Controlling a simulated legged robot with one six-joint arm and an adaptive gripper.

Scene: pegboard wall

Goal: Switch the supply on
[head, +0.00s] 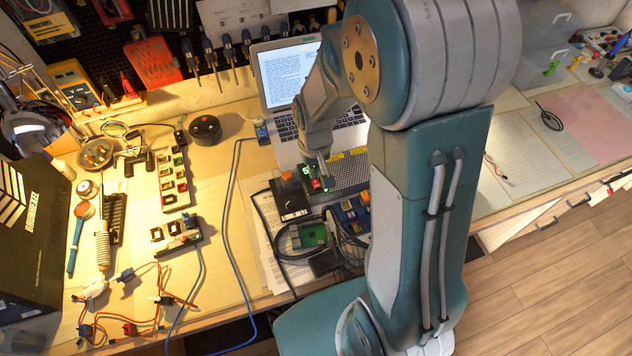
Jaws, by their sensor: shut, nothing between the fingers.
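The supply appears to be the grey box with a perforated top (350,172) and yellow labels, standing in front of the laptop. On its left end a green lit digit and a small red part (316,184) show. My arm hides its right side, and its switch cannot be made out clearly. My gripper (325,174) points down at the left end of the supply, close to the display. It looks shut and holds nothing. Whether it touches the supply cannot be told.
An open laptop (288,72) stands behind. A black box with an orange knob (290,200) and a green circuit board (313,235) lie in front, among cables. A blue cable (232,190) crosses the bench. Screwdrivers (228,50) hang on the pegboard.

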